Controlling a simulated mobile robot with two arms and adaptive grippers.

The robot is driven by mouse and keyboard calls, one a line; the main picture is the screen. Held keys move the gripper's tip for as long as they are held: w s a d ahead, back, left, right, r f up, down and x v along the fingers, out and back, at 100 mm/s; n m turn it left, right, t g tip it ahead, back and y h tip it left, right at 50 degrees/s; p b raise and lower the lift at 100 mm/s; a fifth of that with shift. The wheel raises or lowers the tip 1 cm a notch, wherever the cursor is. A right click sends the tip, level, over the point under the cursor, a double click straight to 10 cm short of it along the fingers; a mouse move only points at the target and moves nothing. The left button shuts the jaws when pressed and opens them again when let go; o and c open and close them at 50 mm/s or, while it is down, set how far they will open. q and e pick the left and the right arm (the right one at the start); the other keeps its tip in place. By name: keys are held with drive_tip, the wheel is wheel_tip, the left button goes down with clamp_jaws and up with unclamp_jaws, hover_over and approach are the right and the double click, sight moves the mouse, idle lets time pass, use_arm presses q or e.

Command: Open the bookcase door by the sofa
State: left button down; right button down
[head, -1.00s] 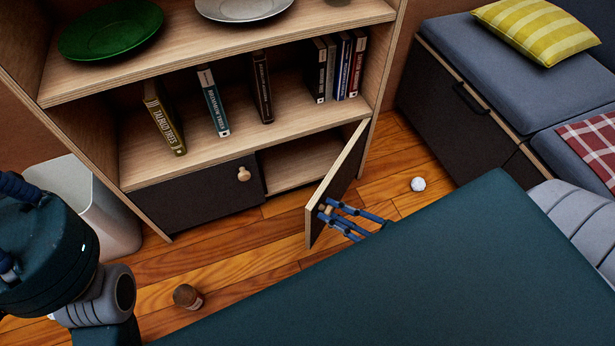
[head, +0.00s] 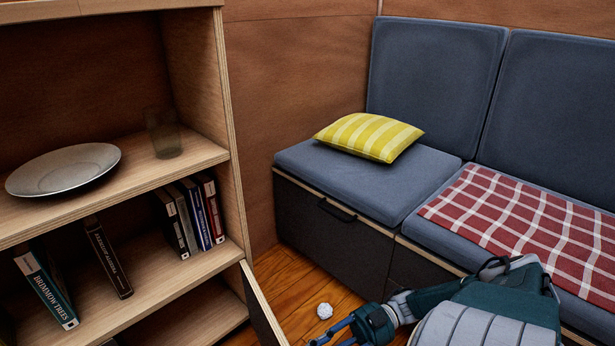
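The bookcase (head: 231,150) stands at the left. Its right lower door (head: 262,318) stands ajar, swung outward, with its pale edge facing me and its lower part cut off by the bottom of the view. The door's knob is not visible. My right gripper (head: 328,336) is low in the view, just right of the door edge, with its blue fingers pointing left. The fingertips are partly cut off, so I cannot tell whether they are open or hold the knob. My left gripper is out of view.
The sofa (head: 345,188) with a yellow striped pillow (head: 369,137) and red plaid blanket (head: 510,215) fills the right. A small white ball (head: 324,311) lies on the wooden floor (head: 290,280) between sofa and door. Books and a plate (head: 63,170) sit on the shelves.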

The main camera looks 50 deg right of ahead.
drive_tip(key=shift+s+d+f, duration=0.15)
drive_tip(key=shift+s+f, duration=0.05)
drive_tip(key=shift+f, duration=0.1)
drive_tip(key=c, duration=1.4)
unclamp_jaws()
drive_tip(key=shift+c, duration=0.2)
drive_tip(key=shift+w+r, duration=0.1)
